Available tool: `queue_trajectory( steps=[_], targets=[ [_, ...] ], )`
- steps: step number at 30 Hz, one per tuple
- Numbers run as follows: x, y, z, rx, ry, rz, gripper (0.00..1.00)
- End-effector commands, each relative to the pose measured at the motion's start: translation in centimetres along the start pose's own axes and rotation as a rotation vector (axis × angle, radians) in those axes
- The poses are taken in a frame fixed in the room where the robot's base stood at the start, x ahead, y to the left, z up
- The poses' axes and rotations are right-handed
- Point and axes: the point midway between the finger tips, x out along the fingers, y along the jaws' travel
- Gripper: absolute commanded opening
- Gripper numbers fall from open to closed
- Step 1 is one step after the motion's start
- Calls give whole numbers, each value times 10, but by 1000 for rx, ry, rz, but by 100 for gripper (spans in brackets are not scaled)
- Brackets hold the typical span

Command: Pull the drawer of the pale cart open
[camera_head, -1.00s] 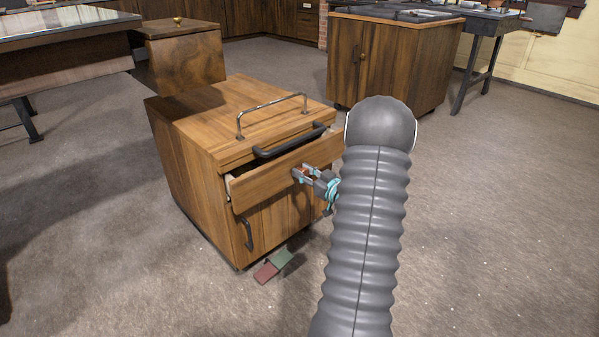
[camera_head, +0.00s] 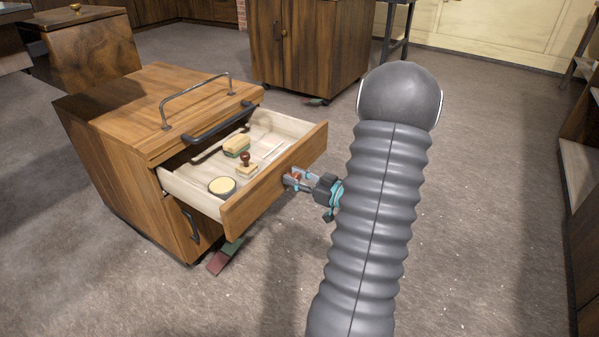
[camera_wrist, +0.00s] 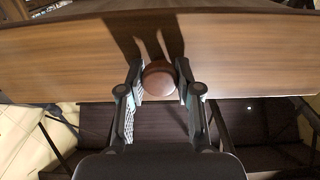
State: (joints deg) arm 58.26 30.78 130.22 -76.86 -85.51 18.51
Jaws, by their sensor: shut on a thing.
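The cart (camera_head: 108,112) is wooden, with a metal rail on its top, and stands at left in the head view. Its drawer (camera_head: 274,183) is pulled well out, so its pale inside shows. My gripper (camera_head: 292,178) is at the middle of the drawer front. In the wrist view my gripper (camera_wrist: 159,84) is shut around a round brown knob (camera_wrist: 158,80) on the drawer front (camera_wrist: 70,58), one finger on each side. In the drawer lie a stamp with a dark knob (camera_head: 246,163), a yellow-topped block (camera_head: 236,146) and a round tin (camera_head: 222,186).
A black bar handle (camera_head: 222,121) runs along the cart's front top edge. Red and green pieces (camera_head: 225,257) lie on the floor by the cart. A wooden cabinet (camera_head: 308,50) stands behind. Shelving (camera_head: 585,190) is at right. The floor (camera_head: 490,230) between is clear.

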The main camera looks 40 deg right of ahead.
Motion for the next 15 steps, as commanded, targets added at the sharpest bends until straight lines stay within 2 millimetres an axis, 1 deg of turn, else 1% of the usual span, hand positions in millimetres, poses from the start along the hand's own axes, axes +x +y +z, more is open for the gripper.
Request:
queue_trajectory(
  steps=[4, 14, 15],
  targets=[
    [-1, -3, 0, -1, 0, -8, 0],
    [-2, -3, 0, -1, 0, -9, 0],
    [-2, -3, 0, -1, 0, -8, 44]
  ],
)
